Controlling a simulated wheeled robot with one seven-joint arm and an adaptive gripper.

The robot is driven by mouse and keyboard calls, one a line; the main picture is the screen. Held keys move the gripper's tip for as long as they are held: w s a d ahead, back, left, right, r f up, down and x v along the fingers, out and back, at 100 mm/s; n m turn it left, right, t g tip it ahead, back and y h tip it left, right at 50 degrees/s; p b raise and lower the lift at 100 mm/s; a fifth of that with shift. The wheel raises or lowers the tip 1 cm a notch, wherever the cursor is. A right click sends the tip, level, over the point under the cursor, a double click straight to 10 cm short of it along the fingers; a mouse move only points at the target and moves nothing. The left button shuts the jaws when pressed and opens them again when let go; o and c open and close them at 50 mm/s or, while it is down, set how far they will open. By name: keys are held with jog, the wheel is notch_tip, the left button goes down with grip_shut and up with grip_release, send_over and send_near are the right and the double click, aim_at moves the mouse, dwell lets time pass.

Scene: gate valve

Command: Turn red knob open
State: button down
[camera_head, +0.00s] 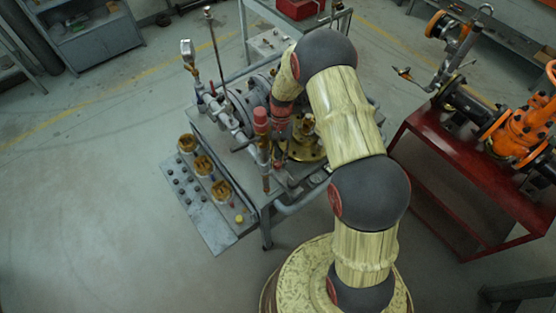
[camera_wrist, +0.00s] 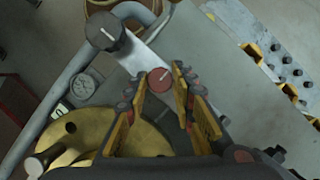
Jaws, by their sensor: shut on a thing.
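The red knob (camera_wrist: 160,79) is a small round cap with a pale line across its face, tilted up to the right in the wrist view. It sits at the end of a grey pipe. My gripper (camera_wrist: 161,76) has one fingertip on either side of the knob and is shut on it. In the head view, my arm reaches over the valve stand, and I cannot make out the fingertips or the held knob clearly there.
A black knob (camera_wrist: 105,32) stands close by, up and left of the red one. A control panel (camera_head: 203,203) juts from the stand. A red table (camera_head: 440,150) stands right.

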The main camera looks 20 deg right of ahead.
dwell(0.3)
jog(key=c, duration=1.5)
grip_release()
jog(key=shift+r, duration=0.1)
jog(key=v, duration=1.1)
jog(key=shift+w+r, duration=0.25)
jog(key=shift+r, duration=0.15)
jog(key=shift+a, duration=0.1)
